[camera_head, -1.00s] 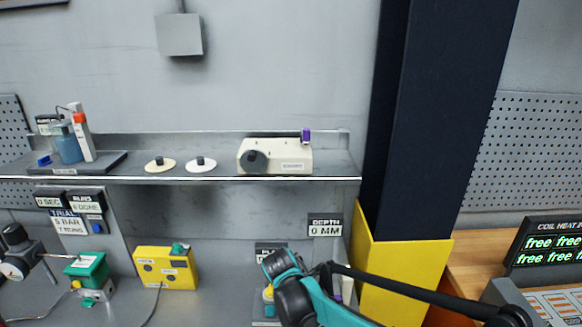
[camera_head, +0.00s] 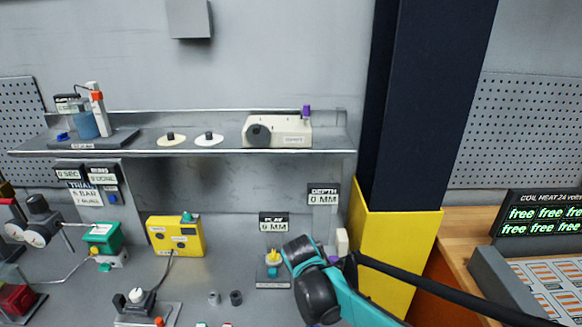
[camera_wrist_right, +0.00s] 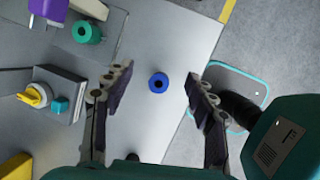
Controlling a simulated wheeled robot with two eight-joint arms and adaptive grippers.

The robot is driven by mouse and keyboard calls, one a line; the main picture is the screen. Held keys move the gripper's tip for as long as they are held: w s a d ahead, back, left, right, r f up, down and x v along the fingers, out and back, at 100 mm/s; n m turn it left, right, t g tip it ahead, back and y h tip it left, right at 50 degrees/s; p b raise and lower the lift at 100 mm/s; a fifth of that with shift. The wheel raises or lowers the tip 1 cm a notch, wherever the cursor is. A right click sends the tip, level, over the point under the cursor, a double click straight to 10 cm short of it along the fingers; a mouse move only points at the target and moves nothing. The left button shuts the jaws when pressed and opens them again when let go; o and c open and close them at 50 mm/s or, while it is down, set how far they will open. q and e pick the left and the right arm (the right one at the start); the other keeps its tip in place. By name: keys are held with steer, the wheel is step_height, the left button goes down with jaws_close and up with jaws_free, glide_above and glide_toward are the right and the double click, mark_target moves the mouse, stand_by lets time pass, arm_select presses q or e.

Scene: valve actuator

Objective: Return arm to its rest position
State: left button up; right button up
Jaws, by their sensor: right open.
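My right arm comes in from the lower right in the head view, with a teal and black wrist part (camera_head: 318,285) over the right part of the bench. Its fingers are hidden in that view. In the right wrist view my right gripper (camera_wrist_right: 158,92) is open, its two dark fingers spread apart with nothing between them. A small blue ring (camera_wrist_right: 158,82) lies on the bench below, seen in the gap between the fingers. My left gripper does not show.
A yellow-knobbed device (camera_head: 273,265) stands just left of my arm, under the PLAY display (camera_head: 273,223). A yellow column base (camera_head: 395,250) rises to the right. A shelf (camera_head: 230,150) spans the back. A yellow box (camera_head: 175,236) and green-topped unit (camera_head: 102,237) stand left.

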steer(key=s+d+f+m+t+y+b, duration=0.1)
steer(key=s+d+m+t+b, duration=0.1)
steer(key=s+d+m, duration=0.2)
steer(key=s+d+m+t+y+b, duration=0.2)
steer(key=s+d+m+t+b, duration=0.1)
steer(key=s+m, duration=0.8)
steer(key=d+m, duration=0.1)
steer(key=m, duration=0.3)
steer(key=shift+d+f+m+b, duration=0.3)
steer(key=shift+d+f+b, duration=0.05)
steer(key=shift+d+f, duration=0.05)
